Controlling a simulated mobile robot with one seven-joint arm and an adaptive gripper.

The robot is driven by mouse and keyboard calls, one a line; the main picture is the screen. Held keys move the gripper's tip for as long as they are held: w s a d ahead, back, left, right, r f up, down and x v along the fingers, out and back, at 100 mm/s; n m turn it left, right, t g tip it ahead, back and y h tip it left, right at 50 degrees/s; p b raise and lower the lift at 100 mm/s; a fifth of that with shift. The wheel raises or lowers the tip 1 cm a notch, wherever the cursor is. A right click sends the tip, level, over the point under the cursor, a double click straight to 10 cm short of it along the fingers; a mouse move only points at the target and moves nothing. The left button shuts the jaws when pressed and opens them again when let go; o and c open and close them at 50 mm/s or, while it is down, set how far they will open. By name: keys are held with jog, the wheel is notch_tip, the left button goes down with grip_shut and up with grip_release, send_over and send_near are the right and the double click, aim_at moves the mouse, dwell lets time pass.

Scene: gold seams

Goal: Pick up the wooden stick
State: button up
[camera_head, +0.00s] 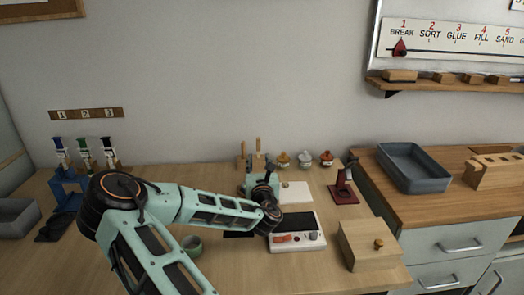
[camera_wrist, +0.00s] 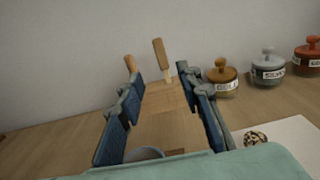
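Two light wooden sticks stand upright in a wooden block at the back of the table. One stick (camera_wrist: 160,58) shows between and beyond my fingertips in the wrist view, leaning slightly; it also shows in the head view (camera_head: 258,145). The other stick (camera_wrist: 130,64) is to its left, partly behind my left finger. The wooden block (camera_wrist: 164,97) lies between the fingers in the picture, farther off. My gripper (camera_wrist: 160,80) is open with nothing between its pads. In the head view my gripper is mostly hidden by my wrist, in front of the block.
Lidded jars, ochre (camera_wrist: 221,78), grey (camera_wrist: 268,69) and orange (camera_wrist: 310,57), stand right of the block. A white pad (camera_head: 295,192) and a white device (camera_head: 297,240) lie nearby. A red stand (camera_head: 343,190) and a wooden box (camera_head: 368,248) are farther right.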

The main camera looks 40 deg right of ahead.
aim_at(258, 144)
jog(key=x, duration=0.5)
jog(key=shift+w+d, duration=0.15)
jog(key=shift+d, duration=0.05)
jog(key=w+d, duration=0.1)
jog(key=w+d+r, duration=0.1)
jog(key=shift+w+d+r, duration=0.15)
jog(key=shift+w+d, duration=0.15)
jog(key=shift+w, duration=0.05)
jog(key=shift+x, duration=0.75)
grip_shut()
